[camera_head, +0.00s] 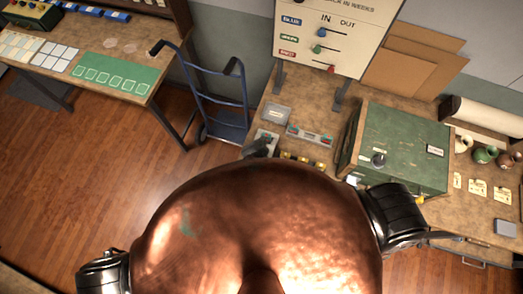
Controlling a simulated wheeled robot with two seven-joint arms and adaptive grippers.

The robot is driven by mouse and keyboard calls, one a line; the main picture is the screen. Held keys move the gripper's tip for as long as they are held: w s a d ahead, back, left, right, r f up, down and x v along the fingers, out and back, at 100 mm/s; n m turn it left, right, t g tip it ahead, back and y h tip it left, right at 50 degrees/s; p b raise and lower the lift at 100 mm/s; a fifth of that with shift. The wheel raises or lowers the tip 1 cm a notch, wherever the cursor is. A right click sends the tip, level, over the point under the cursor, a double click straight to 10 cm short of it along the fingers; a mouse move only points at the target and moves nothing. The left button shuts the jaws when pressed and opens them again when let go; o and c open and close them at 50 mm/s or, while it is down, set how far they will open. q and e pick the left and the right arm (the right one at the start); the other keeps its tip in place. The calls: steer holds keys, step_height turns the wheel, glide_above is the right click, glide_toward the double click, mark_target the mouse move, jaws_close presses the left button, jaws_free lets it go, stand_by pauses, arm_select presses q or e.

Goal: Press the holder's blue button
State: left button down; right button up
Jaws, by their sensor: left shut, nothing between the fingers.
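My left gripper (262,146) shows as a small dark shape over the left part of the workbench, just above the copper dome's edge. It is shut and empty. A grey holder-like device (310,135) with red and teal parts lies on the bench to the right of the gripper, apart from it in the picture. A blue button on it cannot be made out at this size. A white board (335,20) behind has a blue label, BLUE, and a blue knob (322,33) above green and red ones. My right gripper is not in view.
A large copper dome (260,225) blocks the lower middle. A green box (400,150) with a dark knob stands right of the device. A grey tray (277,113) and small yellow pieces (303,160) lie near. A blue hand truck (222,110) stands left of the bench.

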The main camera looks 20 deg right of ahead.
arm_select(q)
step_height(320, 180, down, 7)
steer(key=b, duration=0.7)
steer(key=shift+f, duration=0.1)
steer(key=shift+f+b, duration=0.5)
steer(key=shift+f, duration=0.2)
steer(key=shift+f, duration=0.1)
stand_by(0.4)
steer(key=shift+f, duration=0.35)
steer(key=shift+f, duration=0.5)
stand_by(0.7)
steer(key=shift+r+p, duration=0.9)
steer(key=shift+r, duration=0.05)
